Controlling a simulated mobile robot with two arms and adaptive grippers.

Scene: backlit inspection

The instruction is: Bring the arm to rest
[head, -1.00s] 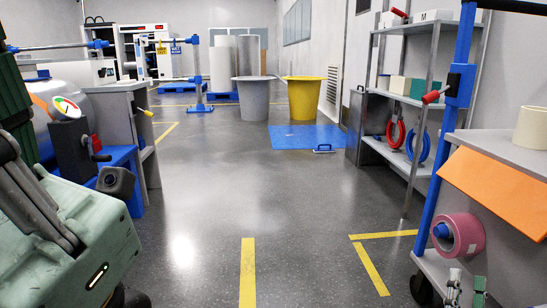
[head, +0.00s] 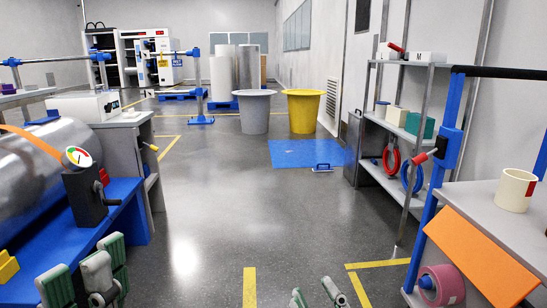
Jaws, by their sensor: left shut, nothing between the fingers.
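My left gripper (head: 92,276) is at the bottom left edge of the head view, in front of the blue bench. Its grey and green finger parts show, and it is shut and empty. My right gripper (head: 317,294) shows only as small green and grey parts at the bottom edge, right of the middle, over the floor. The rest of it is cut off by the frame, and I cannot tell whether it is open. Neither gripper is seen touching anything.
The blue bench (head: 125,215) with a gauge block (head: 84,195) stands close on the left. The grey cart (head: 480,208) with an orange sheet (head: 482,255) stands on the right. The floor (head: 225,210) between is clear up to the blue mat (head: 300,153).

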